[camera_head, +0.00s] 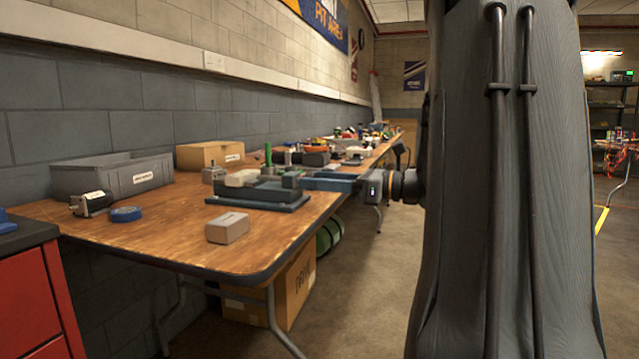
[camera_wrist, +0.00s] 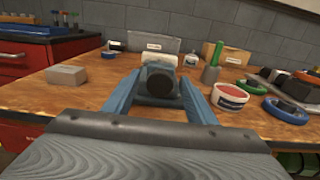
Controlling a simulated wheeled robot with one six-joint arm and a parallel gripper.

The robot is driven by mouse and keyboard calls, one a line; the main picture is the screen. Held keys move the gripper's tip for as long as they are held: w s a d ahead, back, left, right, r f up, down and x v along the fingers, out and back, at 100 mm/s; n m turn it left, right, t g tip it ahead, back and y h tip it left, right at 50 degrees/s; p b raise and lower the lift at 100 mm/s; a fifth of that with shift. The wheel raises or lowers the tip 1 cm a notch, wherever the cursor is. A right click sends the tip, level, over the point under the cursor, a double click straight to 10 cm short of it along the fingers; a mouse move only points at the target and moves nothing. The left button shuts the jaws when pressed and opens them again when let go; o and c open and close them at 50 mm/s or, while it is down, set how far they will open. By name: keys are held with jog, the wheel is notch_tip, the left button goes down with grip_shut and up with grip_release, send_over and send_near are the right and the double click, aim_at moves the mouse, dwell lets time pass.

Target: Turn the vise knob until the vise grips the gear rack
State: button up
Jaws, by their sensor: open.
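The vise (camera_head: 265,192) is a dark grey and blue block on a flat base near the table's front edge. Its round black knob (camera_wrist: 160,83) faces the wrist camera. My gripper (camera_wrist: 161,84) is open, with one blue finger on each side of the knob; I cannot tell whether they touch it. In the head view my gripper (camera_head: 302,182) reaches the vise from the right. A pale piece (camera_head: 243,177) at the vise's top may be the gear rack; it shows partly behind the knob in the wrist view (camera_wrist: 158,58). The jaw gap is hidden.
A grey-beige block (camera_head: 228,228) lies in front of the vise. Blue tape (camera_head: 125,214), a motor (camera_head: 91,203), a grey bin (camera_head: 112,176) and a cardboard box (camera_head: 210,154) stand to the left and behind. A green-handled tool (camera_wrist: 210,65) and a red-topped tub (camera_wrist: 230,94) are close on the right.

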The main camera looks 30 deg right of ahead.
jog(key=shift+c, duration=0.4)
jog(key=c, duration=0.9)
jog(key=shift+m+p, duration=0.4)
